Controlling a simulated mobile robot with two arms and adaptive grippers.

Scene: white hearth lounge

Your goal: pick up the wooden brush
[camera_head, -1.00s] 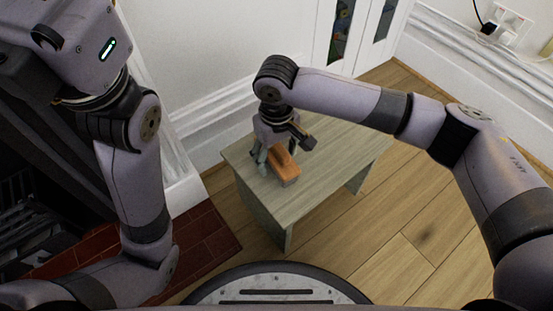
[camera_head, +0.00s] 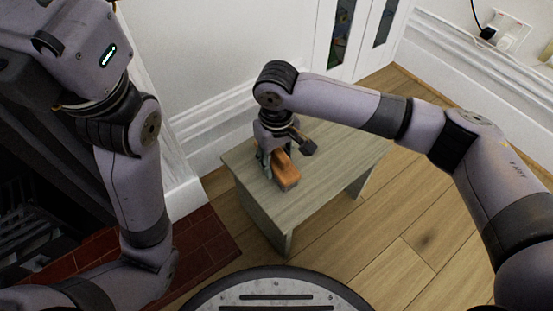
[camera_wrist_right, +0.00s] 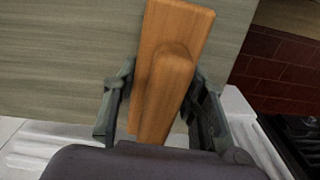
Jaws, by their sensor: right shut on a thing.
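The wooden brush (camera_head: 285,175) is an orange-brown block on the small grey-green wooden table (camera_head: 335,165). My right gripper (camera_head: 268,160) reaches down over its far end and is shut on it. In the right wrist view the brush (camera_wrist_right: 175,65) runs lengthwise between the two fingers of my right gripper (camera_wrist_right: 163,105), with a raised rounded part on top. I cannot tell whether the brush is lifted off the table. My left arm stands at the left in the head view, and its fingers are out of the picture.
A white wall with a skirting board (camera_head: 210,135) runs behind the table. Dark red hearth tiles (camera_head: 205,245) lie to the left. Wooden floor (camera_head: 400,235) is clear to the right. A socket with plugs (camera_head: 500,35) is on the wall at the top right.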

